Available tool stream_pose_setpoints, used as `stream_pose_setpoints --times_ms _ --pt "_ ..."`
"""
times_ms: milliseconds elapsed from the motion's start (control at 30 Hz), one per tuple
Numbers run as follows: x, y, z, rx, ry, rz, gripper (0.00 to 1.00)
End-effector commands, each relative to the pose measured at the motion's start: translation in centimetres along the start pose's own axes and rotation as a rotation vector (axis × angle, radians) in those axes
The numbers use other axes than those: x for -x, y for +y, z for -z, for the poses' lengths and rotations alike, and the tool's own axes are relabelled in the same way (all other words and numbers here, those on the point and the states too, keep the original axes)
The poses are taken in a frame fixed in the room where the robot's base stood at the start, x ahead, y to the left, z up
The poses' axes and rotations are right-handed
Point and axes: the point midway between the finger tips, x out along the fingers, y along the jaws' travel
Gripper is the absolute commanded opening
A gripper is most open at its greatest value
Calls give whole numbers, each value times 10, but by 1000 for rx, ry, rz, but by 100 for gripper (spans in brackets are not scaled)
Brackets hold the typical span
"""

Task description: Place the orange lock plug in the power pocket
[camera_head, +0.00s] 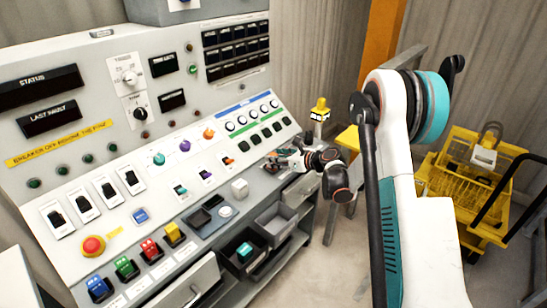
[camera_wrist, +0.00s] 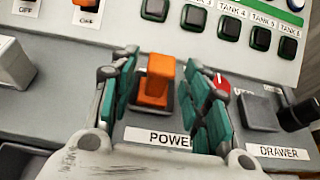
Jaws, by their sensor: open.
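The orange lock plug (camera_wrist: 155,82) stands upright in the wrist view, just behind the POWER label (camera_wrist: 158,138). Its foot is at a dark square that appears to be the power pocket; how deep it sits I cannot tell. My gripper (camera_wrist: 165,72) is open, with teal finger pads to the left and right of the plug. Gaps show between the pads and the plug. In the head view my gripper (camera_head: 277,161) is low over the right end of the console's shelf, and the plug cannot be made out clearly there.
A red-topped knob (camera_wrist: 219,83) is close to the right finger. A grey square block (camera_wrist: 258,112) is by the DRAWER label (camera_wrist: 278,151). A white cube (camera_head: 239,188) stands left of my gripper. Grey bins (camera_head: 277,222) are below. A yellow cart (camera_head: 470,175) stands at right.

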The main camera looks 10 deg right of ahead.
Motion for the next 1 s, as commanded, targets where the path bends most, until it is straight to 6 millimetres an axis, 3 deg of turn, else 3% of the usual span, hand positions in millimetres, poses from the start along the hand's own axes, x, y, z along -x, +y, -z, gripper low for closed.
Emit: stream_pose_setpoints --times_ms 200,400,600,1000 --pt "49 -1 -3 -2 -1 3 44" --pt "80 0 -2 0 0 2 44" --pt "93 0 -1 0 -1 1 44" --pt "94 0 0 1 -1 0 44"
